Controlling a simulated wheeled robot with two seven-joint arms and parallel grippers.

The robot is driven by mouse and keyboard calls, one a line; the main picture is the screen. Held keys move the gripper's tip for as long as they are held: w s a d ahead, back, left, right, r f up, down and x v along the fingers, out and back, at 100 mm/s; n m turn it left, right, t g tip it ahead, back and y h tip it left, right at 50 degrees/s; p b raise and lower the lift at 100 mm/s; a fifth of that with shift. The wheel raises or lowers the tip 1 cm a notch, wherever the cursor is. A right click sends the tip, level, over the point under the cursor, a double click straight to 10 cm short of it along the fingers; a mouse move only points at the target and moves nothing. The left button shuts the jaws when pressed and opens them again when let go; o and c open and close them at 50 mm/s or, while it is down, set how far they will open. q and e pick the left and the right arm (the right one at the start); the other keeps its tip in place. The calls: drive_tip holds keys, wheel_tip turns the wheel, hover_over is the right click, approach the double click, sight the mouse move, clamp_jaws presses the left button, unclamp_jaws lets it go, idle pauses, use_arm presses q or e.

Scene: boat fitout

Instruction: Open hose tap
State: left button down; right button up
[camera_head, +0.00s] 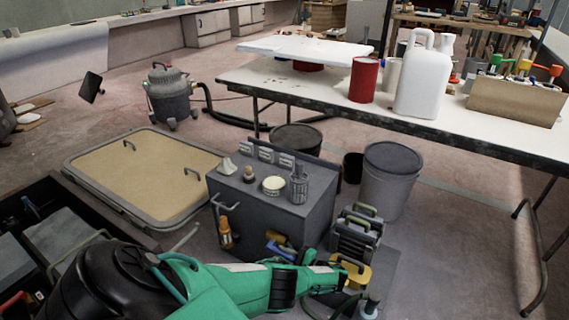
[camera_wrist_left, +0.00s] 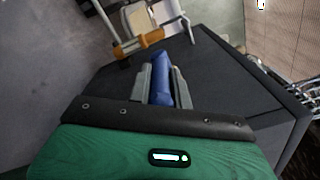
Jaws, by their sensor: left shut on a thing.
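A dark grey cabinet (camera_head: 258,215) stands on the floor in the middle of the head view. A blue tap handle (camera_head: 279,249) sticks out from its front side. My left gripper (camera_wrist_left: 163,82) is shut on this blue handle (camera_wrist_left: 161,70), with one grey finger on each side of it. In the head view my green left arm reaches in from the lower left and partly hides the tap. The tap's body and spout are mostly hidden. My right gripper is not in view.
An orange fitting (camera_wrist_left: 140,44) lies near the held handle. A jar (camera_head: 273,185) and a wire cup (camera_head: 298,187) stand on the cabinet. A rack with green handles (camera_head: 357,228) and a grey bucket (camera_head: 390,178) stand to the right. A sand-coloured hatch panel (camera_head: 140,168) lies left.

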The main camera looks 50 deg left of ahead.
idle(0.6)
use_arm(q)
drive_tip(key=c, duration=1.3)
unclamp_jaws()
drive_tip(key=shift+w+d+f, duration=0.1)
drive_tip(key=shift+d, duration=0.05)
drive_tip(key=b+v, duration=0.1)
drive_tip(key=v, duration=0.6)
drive_tip(key=shift+d, duration=0.15)
